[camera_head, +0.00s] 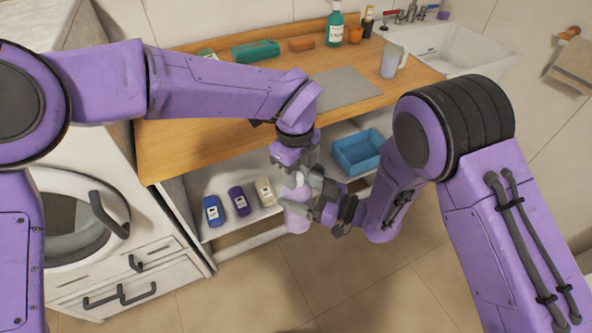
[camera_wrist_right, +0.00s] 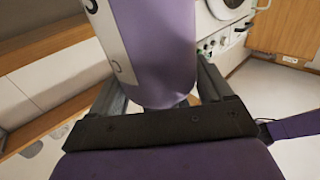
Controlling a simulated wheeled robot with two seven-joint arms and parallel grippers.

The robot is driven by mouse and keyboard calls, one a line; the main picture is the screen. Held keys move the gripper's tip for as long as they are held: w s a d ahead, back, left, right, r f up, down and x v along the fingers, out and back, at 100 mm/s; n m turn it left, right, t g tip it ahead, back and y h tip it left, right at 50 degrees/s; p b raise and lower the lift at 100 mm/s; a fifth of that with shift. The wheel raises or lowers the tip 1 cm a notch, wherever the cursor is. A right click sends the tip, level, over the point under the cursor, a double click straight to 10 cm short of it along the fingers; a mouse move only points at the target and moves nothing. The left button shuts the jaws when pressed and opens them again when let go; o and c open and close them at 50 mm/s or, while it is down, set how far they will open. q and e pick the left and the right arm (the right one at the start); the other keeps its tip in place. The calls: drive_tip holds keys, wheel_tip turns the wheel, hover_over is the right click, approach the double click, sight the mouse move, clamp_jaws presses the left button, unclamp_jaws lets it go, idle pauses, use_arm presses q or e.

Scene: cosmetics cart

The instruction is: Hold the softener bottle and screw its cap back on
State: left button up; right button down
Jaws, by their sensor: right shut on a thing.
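The softener bottle (camera_head: 297,216) is pale purple and sits between my two grippers, in front of the cart's lower shelf. My right gripper (camera_head: 318,205) is shut on it from the right side. In the right wrist view the lavender bottle (camera_wrist_right: 160,55), with a white label at its left, stands between the two fingers of my right gripper (camera_wrist_right: 160,88). My left gripper (camera_head: 297,172) points down over the top of the bottle. A small whitish part shows at its fingertips; I cannot tell if it is the cap or the bottle's neck. The left jaws are partly hidden.
Blue (camera_head: 212,211), purple (camera_head: 238,201) and cream (camera_head: 265,191) bottles stand on the low shelf, left of my grippers. A blue basket (camera_head: 358,152) is on the shelf to the right. The wooden counter (camera_head: 190,140) lies above, and a washing machine (camera_head: 75,215) stands at left.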

use_arm(q)
drive_tip(key=m, duration=0.3)
drive_tip(key=shift+m, duration=0.4)
clamp_jaws()
drive_tip(key=m, duration=0.6)
drive_tip(key=shift+m, duration=0.4)
drive_tip(key=m, duration=0.6)
drive_tip(key=shift+f, duration=0.1)
drive_tip(key=m, duration=0.5)
drive_tip(key=shift+m, duration=0.3)
drive_tip(key=o, duration=1.1)
unclamp_jaws()
wheel_tip(320, 180, up, 12)
drive_tip(key=shift+w+a+r, duration=0.1)
